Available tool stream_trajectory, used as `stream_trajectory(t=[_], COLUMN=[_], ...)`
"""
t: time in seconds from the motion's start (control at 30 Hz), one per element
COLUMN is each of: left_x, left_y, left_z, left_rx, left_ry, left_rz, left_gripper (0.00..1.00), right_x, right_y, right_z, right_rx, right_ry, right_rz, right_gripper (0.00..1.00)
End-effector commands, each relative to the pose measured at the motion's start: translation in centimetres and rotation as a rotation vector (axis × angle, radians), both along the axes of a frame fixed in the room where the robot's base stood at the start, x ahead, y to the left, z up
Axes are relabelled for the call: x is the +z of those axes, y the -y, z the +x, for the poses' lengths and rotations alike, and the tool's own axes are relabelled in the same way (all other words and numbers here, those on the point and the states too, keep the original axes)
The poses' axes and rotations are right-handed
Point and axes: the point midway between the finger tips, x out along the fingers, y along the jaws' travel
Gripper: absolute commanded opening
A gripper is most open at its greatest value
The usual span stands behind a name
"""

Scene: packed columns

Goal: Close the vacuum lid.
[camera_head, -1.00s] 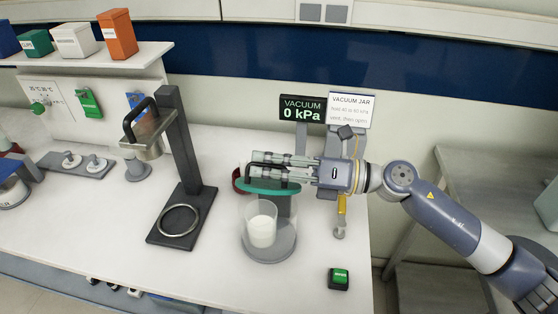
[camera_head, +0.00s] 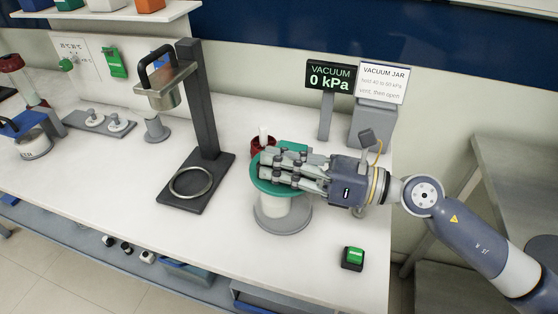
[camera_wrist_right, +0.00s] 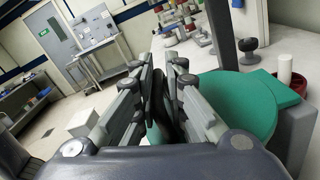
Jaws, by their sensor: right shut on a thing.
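The vacuum lid is a green disc (camera_head: 264,189) with a dark handle. It lies over the mouth of the clear vacuum jar (camera_head: 283,212), which stands on a round grey base and has something white inside. I cannot tell whether the lid touches the rim all round. My right gripper (camera_head: 270,166) comes in from the right above the lid, shut on its handle. In the right wrist view the green lid (camera_wrist_right: 240,98) shows beside the fingers (camera_wrist_right: 160,105), with the dark handle between them. My left gripper is not in view.
A black press stand (camera_head: 205,160) with a ring base is left of the jar. A dark red item (camera_head: 262,147) stands behind the jar. The vacuum display (camera_head: 330,76) reads 0 kPa. A green button (camera_head: 353,256) sits at the front right.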

Motion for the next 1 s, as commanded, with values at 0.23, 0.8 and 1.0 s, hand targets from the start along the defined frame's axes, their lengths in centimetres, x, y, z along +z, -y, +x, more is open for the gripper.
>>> stream_trajectory(t=[0.23, 0.8, 1.0], left_x=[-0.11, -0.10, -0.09], left_y=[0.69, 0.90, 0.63], left_z=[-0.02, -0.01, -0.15], left_rx=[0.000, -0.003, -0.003], left_ry=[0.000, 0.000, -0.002], left_rz=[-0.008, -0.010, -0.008], left_gripper=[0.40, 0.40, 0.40], right_x=[-0.64, -0.50, -0.32], right_y=[-0.19, -0.18, -0.10], right_z=[-0.45, -0.41, -0.23], right_rx=[0.011, 0.011, 0.006], right_ry=[-0.021, -0.013, -0.008], right_rz=[-0.003, -0.004, -0.002], right_gripper=[0.00, 0.30, 0.30])
